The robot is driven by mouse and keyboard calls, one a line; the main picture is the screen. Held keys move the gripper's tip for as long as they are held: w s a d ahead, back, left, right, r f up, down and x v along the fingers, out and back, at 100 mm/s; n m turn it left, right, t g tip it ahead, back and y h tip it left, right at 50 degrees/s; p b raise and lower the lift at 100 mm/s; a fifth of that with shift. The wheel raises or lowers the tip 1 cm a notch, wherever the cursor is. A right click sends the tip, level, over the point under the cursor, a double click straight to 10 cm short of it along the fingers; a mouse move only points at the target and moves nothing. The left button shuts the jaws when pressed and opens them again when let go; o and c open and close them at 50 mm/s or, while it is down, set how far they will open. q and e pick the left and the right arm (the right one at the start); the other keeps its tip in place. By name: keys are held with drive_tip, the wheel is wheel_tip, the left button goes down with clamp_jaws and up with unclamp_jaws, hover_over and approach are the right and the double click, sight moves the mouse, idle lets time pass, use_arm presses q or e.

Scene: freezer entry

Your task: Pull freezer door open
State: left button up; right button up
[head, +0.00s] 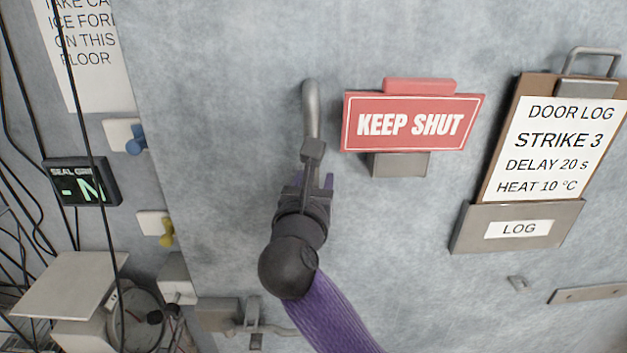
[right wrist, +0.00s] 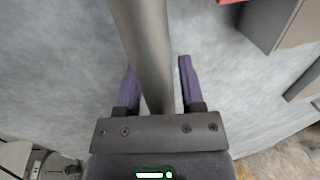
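The freezer door (head: 230,120) is a large frosted grey-blue panel filling most of the head view. Its handle (head: 311,105) is a vertical grey metal bar left of the red sign. My right gripper (head: 312,181) is at the lower part of the handle. In the right wrist view, the handle bar (right wrist: 145,45) runs between the two purple fingers of my right gripper (right wrist: 156,65). The fingers stand apart on either side of the bar, with a gap visible at the right finger. The handle's lower end is hidden by the gripper. My left gripper is not in view.
A red KEEP SHUT sign (head: 412,122) is right of the handle. A door log clipboard (head: 488,165) hangs further right. Left of the door edge are a seal display (head: 82,182), blue knob (head: 136,140), yellow knob (head: 166,232) and hanging cables. A metal latch (head: 255,318) sits low on the door.

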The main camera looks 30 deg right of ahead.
clamp_jaws()
idle(1.1)
